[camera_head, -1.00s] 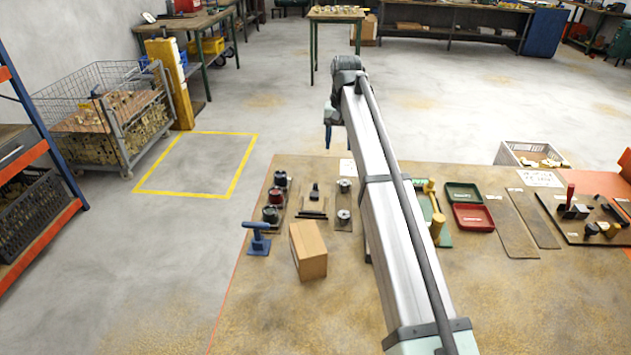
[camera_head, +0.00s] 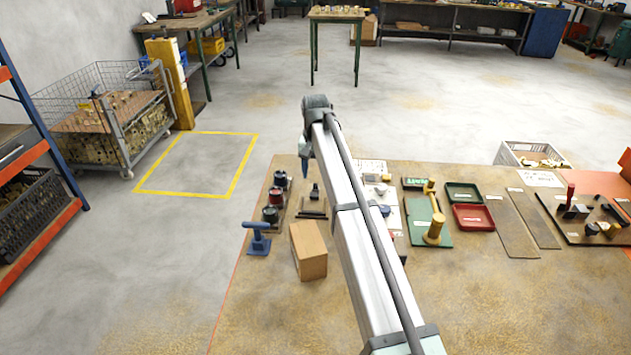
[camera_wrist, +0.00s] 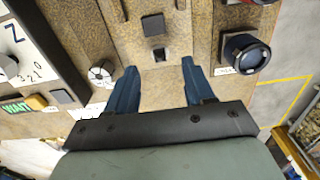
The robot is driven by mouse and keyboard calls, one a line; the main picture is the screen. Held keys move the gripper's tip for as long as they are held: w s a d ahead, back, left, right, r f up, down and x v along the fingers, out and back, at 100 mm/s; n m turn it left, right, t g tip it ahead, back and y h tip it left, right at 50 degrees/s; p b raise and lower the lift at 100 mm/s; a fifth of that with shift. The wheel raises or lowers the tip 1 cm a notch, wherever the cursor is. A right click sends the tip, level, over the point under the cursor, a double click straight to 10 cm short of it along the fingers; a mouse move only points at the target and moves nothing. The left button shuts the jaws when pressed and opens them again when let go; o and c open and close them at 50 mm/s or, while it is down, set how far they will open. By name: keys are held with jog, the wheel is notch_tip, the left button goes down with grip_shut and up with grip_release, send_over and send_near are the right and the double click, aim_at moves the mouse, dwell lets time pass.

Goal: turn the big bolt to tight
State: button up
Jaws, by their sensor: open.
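I cannot tell for certain which piece is the big bolt. A round metal piece (camera_wrist: 102,72) with dark slots lies left of my gripper in the wrist view; it may be a bolt head. In the head view my arm hides that spot. My gripper (camera_wrist: 158,72) is open and empty. Its blue fingers point over a brown board with a small black block (camera_wrist: 160,55) between the fingertips and a larger black block (camera_wrist: 153,25) beyond. In the head view my gripper (camera_head: 304,160) hangs above the table's far edge, left of my arm.
Several dark round cylinders (camera_head: 271,215) stand at the table's left, one also in the wrist view (camera_wrist: 245,52). A blue handled tool (camera_head: 258,240) and a cardboard box (camera_head: 309,252) stand nearer. A green board with brass handle (camera_head: 434,230) and trays (camera_head: 473,217) are right.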

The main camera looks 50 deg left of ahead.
aim_at(316, 186)
jog(key=shift+f, duration=2.1)
jog(key=shift+c, duration=0.3)
grip_shut()
